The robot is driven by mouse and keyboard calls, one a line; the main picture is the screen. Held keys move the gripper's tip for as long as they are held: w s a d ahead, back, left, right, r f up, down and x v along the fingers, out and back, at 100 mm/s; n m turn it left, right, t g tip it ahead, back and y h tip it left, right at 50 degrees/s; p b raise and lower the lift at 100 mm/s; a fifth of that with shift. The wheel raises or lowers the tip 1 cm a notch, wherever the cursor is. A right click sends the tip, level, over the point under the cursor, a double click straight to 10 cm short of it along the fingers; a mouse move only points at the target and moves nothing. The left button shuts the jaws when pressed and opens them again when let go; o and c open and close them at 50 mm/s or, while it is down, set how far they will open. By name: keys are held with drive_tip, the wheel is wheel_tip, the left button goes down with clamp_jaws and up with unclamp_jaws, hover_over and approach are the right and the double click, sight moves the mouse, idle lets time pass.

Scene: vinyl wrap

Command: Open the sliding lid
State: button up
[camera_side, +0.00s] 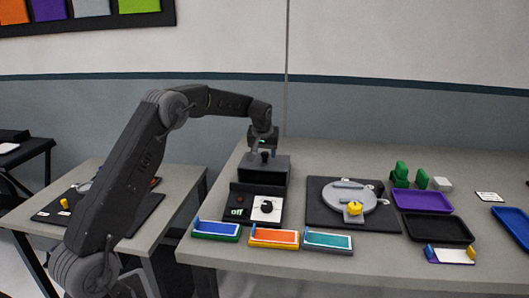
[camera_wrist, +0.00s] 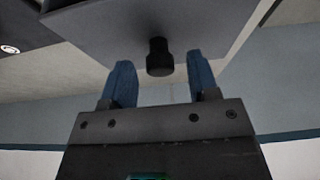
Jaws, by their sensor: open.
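A dark box (camera_side: 262,183) stands at the back left of the table, its flat grey lid (camera_side: 279,162) on top. A small black knob (camera_side: 264,155) stands up from the lid. My gripper (camera_side: 264,147) is directly above the lid, pointing down at the knob. In the wrist view, the blue fingers of my gripper (camera_wrist: 161,75) are apart, with the black knob (camera_wrist: 159,58) in the gap between them. Clear space shows on both sides of the knob. The grey lid (camera_wrist: 150,18) fills the top of that view. The inside of the box is hidden.
Blue, orange and teal trays (camera_side: 273,238) line the front edge. A black mat (camera_side: 318,214) with a grey disc and yellow knob lies right. Purple (camera_side: 422,200) and black trays stand beyond.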

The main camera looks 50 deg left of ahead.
drive_tip(key=shift+c, duration=0.5)
clamp_jaws()
